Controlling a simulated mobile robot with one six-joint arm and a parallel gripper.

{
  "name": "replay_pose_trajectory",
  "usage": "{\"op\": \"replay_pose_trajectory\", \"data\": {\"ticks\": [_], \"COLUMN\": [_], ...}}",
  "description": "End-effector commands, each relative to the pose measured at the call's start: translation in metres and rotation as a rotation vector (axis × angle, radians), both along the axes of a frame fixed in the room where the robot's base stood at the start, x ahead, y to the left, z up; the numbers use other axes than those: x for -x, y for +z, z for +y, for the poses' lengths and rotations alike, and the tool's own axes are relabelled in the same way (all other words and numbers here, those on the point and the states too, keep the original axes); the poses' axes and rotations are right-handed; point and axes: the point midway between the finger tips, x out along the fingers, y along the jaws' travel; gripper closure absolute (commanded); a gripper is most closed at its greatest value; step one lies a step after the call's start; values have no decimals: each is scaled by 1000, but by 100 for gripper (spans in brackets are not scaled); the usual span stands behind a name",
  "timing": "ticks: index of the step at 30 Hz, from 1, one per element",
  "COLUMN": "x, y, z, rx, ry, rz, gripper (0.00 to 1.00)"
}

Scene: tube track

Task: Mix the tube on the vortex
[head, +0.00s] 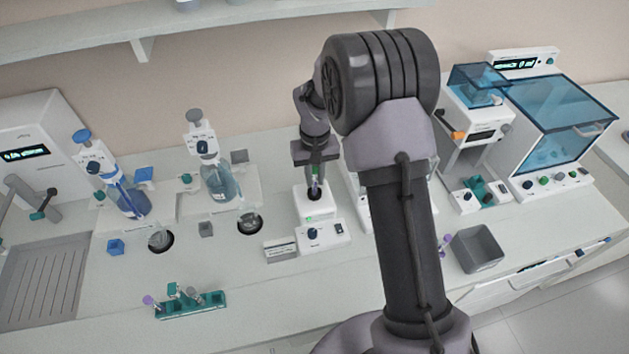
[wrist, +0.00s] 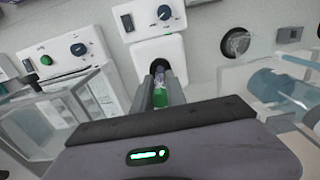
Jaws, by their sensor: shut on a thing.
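In the head view the tube (head: 315,186) hangs below my gripper, over the dark round cup of the white vortex mixer (head: 313,206). The tube's end is at or just above the cup; I cannot tell whether it touches. In the wrist view the mixer (wrist: 158,50) lies straight ahead, with its dark cup right beyond the fingers and a blue knob behind.
A teal rack (head: 190,306) with several tubes stands at the front left. Bottle dispensers (head: 220,180) stand left of the mixer. A grey bin (head: 478,249) and a blue-lidded machine (head: 560,120) are on the right. The counter in front of the mixer is mostly clear.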

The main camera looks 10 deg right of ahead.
Motion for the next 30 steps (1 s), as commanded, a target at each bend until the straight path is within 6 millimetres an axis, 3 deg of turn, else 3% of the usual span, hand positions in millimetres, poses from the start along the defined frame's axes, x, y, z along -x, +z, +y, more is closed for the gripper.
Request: {"op": "replay_pose_trajectory", "data": {"ticks": [20,30], "x": [0,0], "y": [69,70], "z": [0,0], "rx": [0,0], "ry": [0,0], "rz": [-1,0], "gripper": [100,100]}}
